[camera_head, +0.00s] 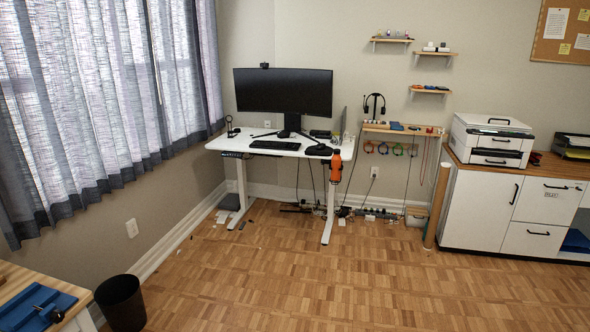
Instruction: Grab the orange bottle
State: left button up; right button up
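The orange bottle (335,167) is at the right front corner of the white standing desk (225,145). It hangs upright below the desktop level, beside the right desk leg, with a dark part at its top. How it is held there is too small to tell. Neither of my grippers shows in the head view. The bottle is across the room from me, with open floor between.
A parquet floor (300,280) lies clear before the desk. A black bin (121,302) and a wooden table with a blue item (35,305) stand at lower left. Cables and power strips lie under and right of the desk. A white cabinet (475,207) stands at right.

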aim_at(337, 160)
jog(key=i, duration=2.4)
